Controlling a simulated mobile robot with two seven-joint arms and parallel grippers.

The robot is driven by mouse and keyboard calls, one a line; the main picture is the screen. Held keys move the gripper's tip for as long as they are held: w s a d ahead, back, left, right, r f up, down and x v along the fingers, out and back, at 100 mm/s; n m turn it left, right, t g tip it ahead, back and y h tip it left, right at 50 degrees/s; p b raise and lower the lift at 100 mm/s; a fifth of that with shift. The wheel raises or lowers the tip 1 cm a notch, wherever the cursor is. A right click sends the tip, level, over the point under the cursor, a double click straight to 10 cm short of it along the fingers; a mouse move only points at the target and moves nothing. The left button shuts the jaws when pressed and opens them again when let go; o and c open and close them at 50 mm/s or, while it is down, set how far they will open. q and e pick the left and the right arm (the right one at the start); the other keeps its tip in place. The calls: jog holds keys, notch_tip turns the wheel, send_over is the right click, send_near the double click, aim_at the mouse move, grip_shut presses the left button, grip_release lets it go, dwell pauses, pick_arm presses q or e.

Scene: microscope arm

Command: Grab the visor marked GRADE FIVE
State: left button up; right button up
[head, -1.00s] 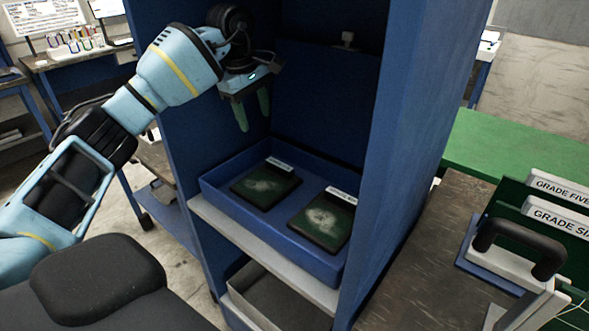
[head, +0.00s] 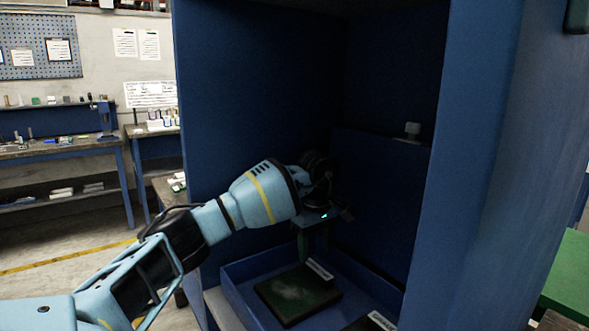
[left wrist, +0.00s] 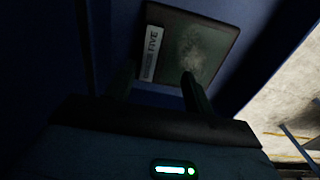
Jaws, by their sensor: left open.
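A dark flat visor plate (head: 296,296) with a cloudy patch lies in the blue tray inside the cabinet. Its white label strip (head: 320,269) is too small to read in the head view. In the left wrist view the plate (left wrist: 195,45) has a label (left wrist: 150,52) that seems to end in FIVE; the rest is unclear. My left gripper (head: 311,247) is open and empty, pointing down above the far, label side of this plate. In the wrist view its fingertips (left wrist: 158,77) are spread near the label end. My right gripper is out of view.
A second plate's label (head: 381,321) shows at the bottom edge, to the right in the same tray (head: 235,292). Blue cabinet walls (head: 480,170) close in on both sides and behind.

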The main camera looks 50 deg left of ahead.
pick_arm(q)
send_over(313, 283)
jog(key=shift+a+f, duration=0.1)
jog(key=shift+f, duration=2.6)
